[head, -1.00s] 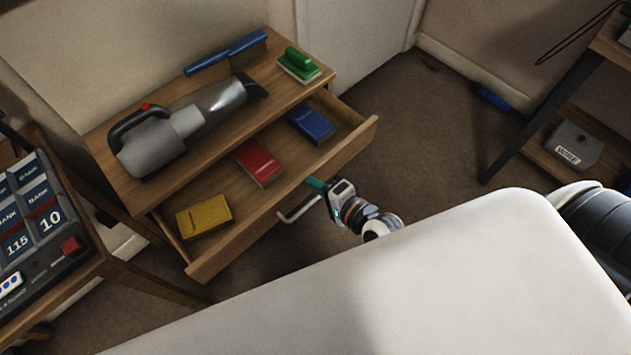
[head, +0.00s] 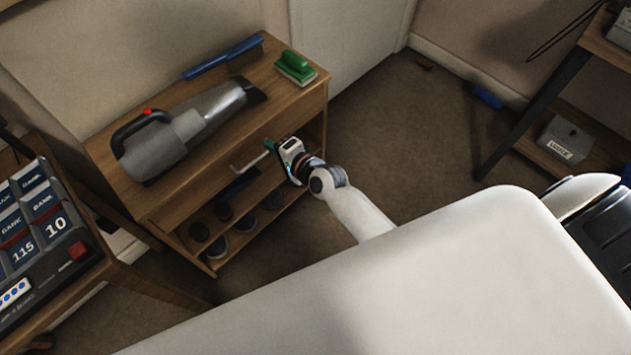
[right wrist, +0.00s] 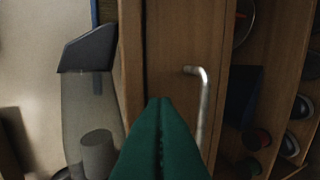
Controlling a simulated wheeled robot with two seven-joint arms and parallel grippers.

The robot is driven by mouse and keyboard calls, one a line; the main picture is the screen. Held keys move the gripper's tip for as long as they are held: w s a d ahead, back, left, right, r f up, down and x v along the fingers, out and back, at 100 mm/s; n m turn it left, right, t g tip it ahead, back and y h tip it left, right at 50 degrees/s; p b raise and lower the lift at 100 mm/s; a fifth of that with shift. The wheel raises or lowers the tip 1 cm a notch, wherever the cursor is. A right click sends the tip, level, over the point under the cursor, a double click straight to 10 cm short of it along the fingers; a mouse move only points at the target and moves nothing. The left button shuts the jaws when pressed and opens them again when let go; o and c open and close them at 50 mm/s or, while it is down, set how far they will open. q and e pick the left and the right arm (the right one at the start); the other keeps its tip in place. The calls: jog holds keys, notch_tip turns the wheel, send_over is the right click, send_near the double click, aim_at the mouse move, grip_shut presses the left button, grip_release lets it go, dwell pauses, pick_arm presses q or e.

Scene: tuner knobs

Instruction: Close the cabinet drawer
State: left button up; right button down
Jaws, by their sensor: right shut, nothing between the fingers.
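The wooden cabinet (head: 150,207) stands against the wall. Its drawer front (head: 212,180) is now in line with the cabinet face, and the drawer's inside is hidden. A metal bar handle (head: 250,160) sits on the drawer front; it also shows in the right wrist view (right wrist: 205,105). My right gripper (head: 270,146) is shut and empty, its green fingers at the drawer front beside the handle's right end. In the right wrist view the shut green fingers (right wrist: 160,125) point at the drawer front (right wrist: 175,50); whether they touch it I cannot tell. My left gripper is not in view.
A handheld vacuum (head: 185,130), a blue brush (head: 225,57) and a green scrubber (head: 295,67) lie on the cabinet top. Shoes (head: 217,245) stand on the open shelf below. A table with a button panel (head: 40,235) is at left.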

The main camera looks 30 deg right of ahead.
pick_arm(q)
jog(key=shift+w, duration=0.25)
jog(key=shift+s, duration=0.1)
